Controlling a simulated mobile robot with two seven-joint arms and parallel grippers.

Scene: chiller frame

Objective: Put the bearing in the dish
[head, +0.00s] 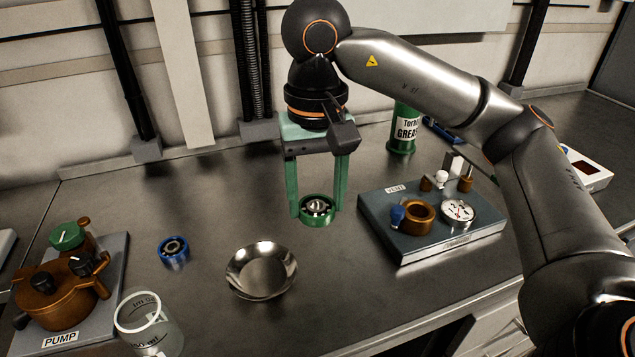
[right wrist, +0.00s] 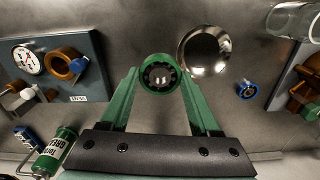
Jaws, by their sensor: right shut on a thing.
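My right gripper (head: 317,207) points down, with its green fingers shut on a green-rimmed bearing (head: 318,211). In the right wrist view the bearing (right wrist: 160,76) lies between the two green fingertips. I cannot tell whether it touches the bench or hangs just above it. The shiny metal dish (head: 261,271) stands on the bench in front and to the left of the gripper, and looks empty. The dish also shows in the right wrist view (right wrist: 205,50). A second, blue-rimmed bearing (head: 174,252) lies on the bench left of the dish. My left gripper is not in view.
A grey VENT board (head: 400,236) with a gauge and brown fittings stands to the right. A PUMP unit (head: 55,300) and a clear beaker (head: 148,325) stand at the left front. A green grease can (head: 403,135) stands behind. The bench between gripper and dish is clear.

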